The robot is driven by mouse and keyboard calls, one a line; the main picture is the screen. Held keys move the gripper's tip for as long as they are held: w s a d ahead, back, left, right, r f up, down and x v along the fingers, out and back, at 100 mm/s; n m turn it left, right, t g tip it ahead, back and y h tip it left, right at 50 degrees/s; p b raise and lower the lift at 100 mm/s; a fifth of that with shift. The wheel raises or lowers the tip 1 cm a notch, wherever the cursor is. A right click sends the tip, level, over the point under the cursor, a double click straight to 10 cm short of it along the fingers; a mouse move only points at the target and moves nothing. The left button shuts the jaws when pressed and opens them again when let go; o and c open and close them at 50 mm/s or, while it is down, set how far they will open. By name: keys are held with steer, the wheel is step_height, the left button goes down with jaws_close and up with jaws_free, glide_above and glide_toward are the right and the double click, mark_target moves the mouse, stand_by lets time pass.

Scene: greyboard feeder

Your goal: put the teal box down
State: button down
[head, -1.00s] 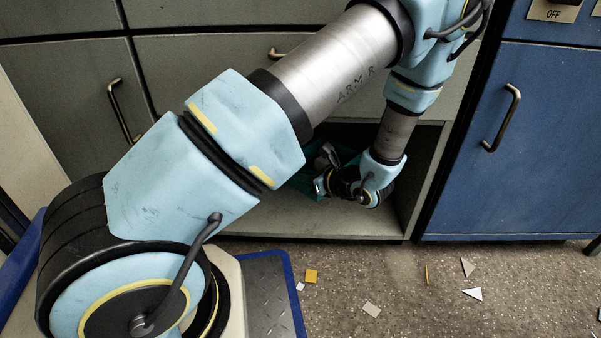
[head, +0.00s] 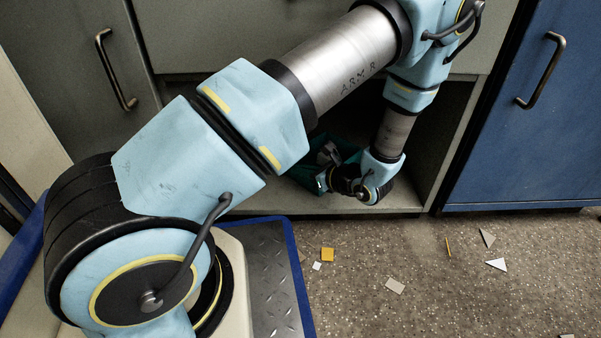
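The teal box (head: 302,173) is inside the dark open compartment low in the grey cabinet. Only parts of its dark teal sides show, to the left of and behind my gripper. My gripper (head: 324,168) is at the end of the arm, low in the compartment opening and up against the box. Its fingers are small and in shadow, so I cannot tell whether they are shut on the box. I also cannot tell whether the box touches the compartment floor (head: 400,200).
A blue cabinet (head: 535,150) with a handle stands to the right of the compartment. Grey drawers lie above and left.

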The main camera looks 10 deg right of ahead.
steer(key=c, duration=1)
jaws_free()
steer(key=shift+c, duration=0.2)
steer(key=shift+s+d+r+p, duration=0.2)
steer(key=shift+s+r+p, duration=0.05)
steer(key=shift+r+p, duration=0.05)
steer(key=p+v, duration=0.5)
steer(key=v, duration=0.5)
steer(key=shift+s+d, duration=0.1)
steer(key=shift+s+d+r, duration=0.1)
steer(key=shift+s+d, duration=0.15)
steer(key=shift+s, duration=0.15)
